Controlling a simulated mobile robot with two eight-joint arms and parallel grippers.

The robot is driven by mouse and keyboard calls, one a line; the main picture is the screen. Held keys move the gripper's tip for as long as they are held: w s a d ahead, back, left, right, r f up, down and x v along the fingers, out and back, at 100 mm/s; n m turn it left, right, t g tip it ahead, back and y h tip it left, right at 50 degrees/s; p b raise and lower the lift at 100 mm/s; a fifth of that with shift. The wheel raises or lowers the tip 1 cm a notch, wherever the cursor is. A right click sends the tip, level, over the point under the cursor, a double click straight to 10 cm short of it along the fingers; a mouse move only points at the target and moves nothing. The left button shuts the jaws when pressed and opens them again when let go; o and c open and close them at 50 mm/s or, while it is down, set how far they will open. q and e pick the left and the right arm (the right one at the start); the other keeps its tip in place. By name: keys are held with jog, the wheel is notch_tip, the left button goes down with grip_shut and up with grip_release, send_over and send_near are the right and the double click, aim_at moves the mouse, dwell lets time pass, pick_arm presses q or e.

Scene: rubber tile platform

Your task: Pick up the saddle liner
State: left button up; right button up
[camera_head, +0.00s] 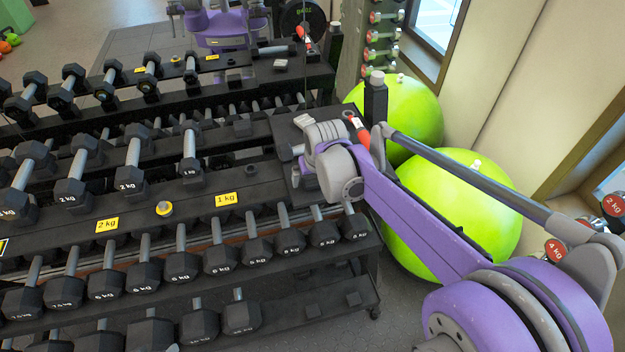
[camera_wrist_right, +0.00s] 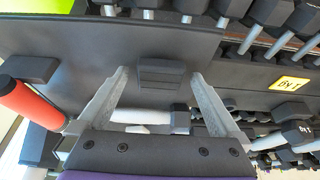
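A small dark ribbed block that looks like the saddle liner (camera_wrist_right: 161,73) sits on the black shelf (camera_wrist_right: 85,58) in the right wrist view. It lies ahead of my right gripper (camera_wrist_right: 158,78), between the lines of its two grey fingers. The fingers are spread apart with a gap around the block, and I cannot see them touching it. In the head view my right gripper (camera_head: 297,160) is over the right end of the rack's middle shelf. There the arm and gripper seem to hide the block. My left gripper is not in view.
A red roller with black ends (camera_wrist_right: 30,107) stands beside one finger. A light-handled dumbbell (camera_wrist_right: 141,116) shows between the fingers. The dumbbell rack (camera_head: 140,205) fills the left, with several dumbbells. Green balls (camera_head: 450,205) lie to the right behind my arm.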

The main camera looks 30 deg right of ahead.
aim_at(312, 179)
jog(key=c, duration=1.3)
jog(key=shift+c, duration=0.2)
jog(key=shift+r, duration=0.15)
notch_tip(312, 179, up, 10)
jog(key=shift+p, duration=0.4)
jog(key=o, duration=0.8)
grip_shut()
jog(key=shift+a+f, duration=0.1)
jog(key=shift+f, duration=0.15)
